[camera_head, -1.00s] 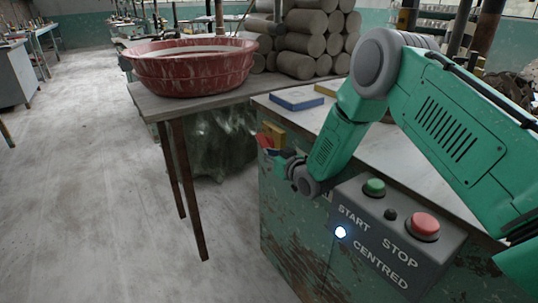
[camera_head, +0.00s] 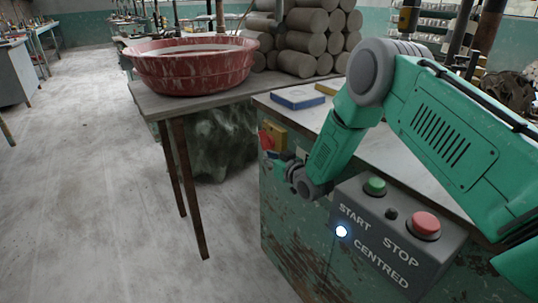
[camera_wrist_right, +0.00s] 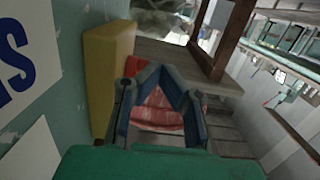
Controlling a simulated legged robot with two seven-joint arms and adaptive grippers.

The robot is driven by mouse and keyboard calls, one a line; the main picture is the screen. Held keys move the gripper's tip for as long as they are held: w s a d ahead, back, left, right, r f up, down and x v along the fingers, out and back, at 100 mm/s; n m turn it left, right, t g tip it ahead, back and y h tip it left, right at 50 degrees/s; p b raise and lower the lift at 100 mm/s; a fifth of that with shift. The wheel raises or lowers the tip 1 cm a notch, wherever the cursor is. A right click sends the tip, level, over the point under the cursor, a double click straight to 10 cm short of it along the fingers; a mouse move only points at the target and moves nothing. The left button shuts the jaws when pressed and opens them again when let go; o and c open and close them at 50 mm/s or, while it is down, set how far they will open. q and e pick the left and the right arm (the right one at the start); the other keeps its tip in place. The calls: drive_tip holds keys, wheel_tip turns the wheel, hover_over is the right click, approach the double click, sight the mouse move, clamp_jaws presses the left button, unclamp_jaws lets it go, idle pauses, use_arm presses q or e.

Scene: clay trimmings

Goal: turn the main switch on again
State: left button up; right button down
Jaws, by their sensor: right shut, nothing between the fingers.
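The main switch is a yellow box (camera_head: 274,132) with a red handle (camera_head: 265,140) on the upper left of the green cabinet's front. My right gripper (camera_head: 275,156) is just below the handle, shut and empty; I cannot tell whether it touches it. In the right wrist view the yellow box (camera_wrist_right: 108,75) stands beside the dark blue fingers (camera_wrist_right: 165,73). A bit of red handle (camera_wrist_right: 134,66) shows by the left finger. A streaked red surface shows through the gap behind the fingers, perhaps the basin. The handle's exact angle is hard to read. My left gripper is not in view.
A control box (camera_head: 362,215) with START and STOP buttons and a lit CENTRED lamp is under my right forearm. A wooden table (camera_head: 160,104) with a red basin (camera_head: 190,72) stands to the left. Blue and yellow blocks lie on the cabinet top. The floor at left is clear.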

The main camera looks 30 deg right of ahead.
drive_tip(key=shift+w+f, duration=0.25)
drive_tip(key=shift+f, duration=0.15)
approach(268, 129)
drive_tip(key=w+a+r, duration=0.2)
drive_tip(key=w+a, duration=0.2)
drive_tip(key=shift+w+d, duration=0.15)
drive_tip(key=shift+w, duration=0.05)
drive_tip(key=shift+r, duration=0.15)
